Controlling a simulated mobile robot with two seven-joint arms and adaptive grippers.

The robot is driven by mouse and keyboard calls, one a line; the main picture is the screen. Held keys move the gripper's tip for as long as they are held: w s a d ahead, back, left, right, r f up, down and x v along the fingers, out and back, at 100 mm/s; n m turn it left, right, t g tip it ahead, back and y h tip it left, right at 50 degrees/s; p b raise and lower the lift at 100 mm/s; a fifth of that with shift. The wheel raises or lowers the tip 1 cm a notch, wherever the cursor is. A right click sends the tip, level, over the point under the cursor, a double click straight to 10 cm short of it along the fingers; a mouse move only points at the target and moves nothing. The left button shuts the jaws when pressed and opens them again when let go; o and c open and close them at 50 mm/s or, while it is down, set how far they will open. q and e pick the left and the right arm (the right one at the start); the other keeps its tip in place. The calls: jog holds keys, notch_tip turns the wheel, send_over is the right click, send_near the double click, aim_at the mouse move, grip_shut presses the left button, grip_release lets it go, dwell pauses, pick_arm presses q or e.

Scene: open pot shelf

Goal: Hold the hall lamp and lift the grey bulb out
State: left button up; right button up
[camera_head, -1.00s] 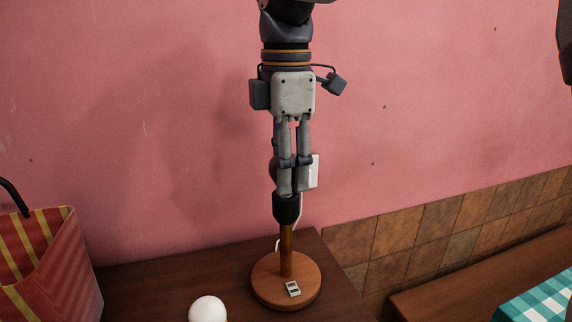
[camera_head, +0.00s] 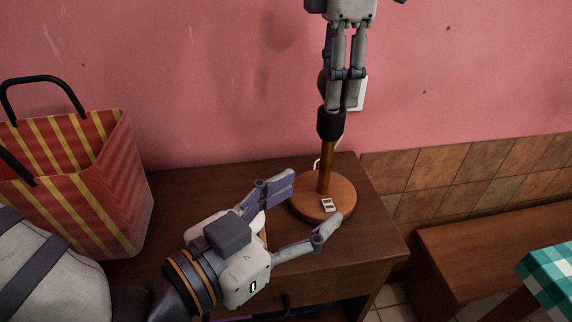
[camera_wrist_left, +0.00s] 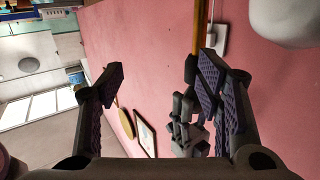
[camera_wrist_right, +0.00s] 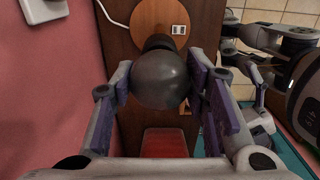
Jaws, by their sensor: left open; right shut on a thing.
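The hall lamp stands upright, with a round wooden base (camera_head: 307,206), a wooden pole (camera_head: 327,168) and a black socket (camera_head: 331,124). The grey bulb (camera_wrist_right: 160,78) sits at the socket, between the fingers of my right gripper (camera_wrist_right: 163,82). In the head view, my right gripper (camera_head: 344,100) comes down from above, shut on the bulb and mostly hiding it. My left gripper (camera_head: 315,200) is open and empty, low in front of the lamp base. Its fingers are spread toward the pole, which also shows in the left wrist view (camera_wrist_left: 200,25).
A striped red and yellow bag (camera_head: 125,185) stands on the left of the wooden table (camera_head: 215,180). A white bulb (camera_wrist_left: 285,20) is close to my left gripper. A white wall plate (camera_head: 361,92) is behind the lamp. A bench (camera_head: 480,240) stands at right.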

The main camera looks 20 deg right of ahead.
aim_at(323, 134)
pick_arm(q)
jog(key=w+d+r+t, duration=0.1)
jog(key=w+d, duration=0.2)
jog(key=w+d+r+n+t, duration=0.1)
jog(key=w+d, duration=0.2)
jog(key=w, duration=0.1)
jog(key=w+d+r+n+t, duration=0.1)
jog(key=w+d, duration=0.2)
jog(key=d, duration=0.1)
jog(key=shift+w, duration=0.4)
jog(key=shift+c, duration=0.6)
grip_shut()
pick_arm(e)
jog(key=shift+r, duration=4)
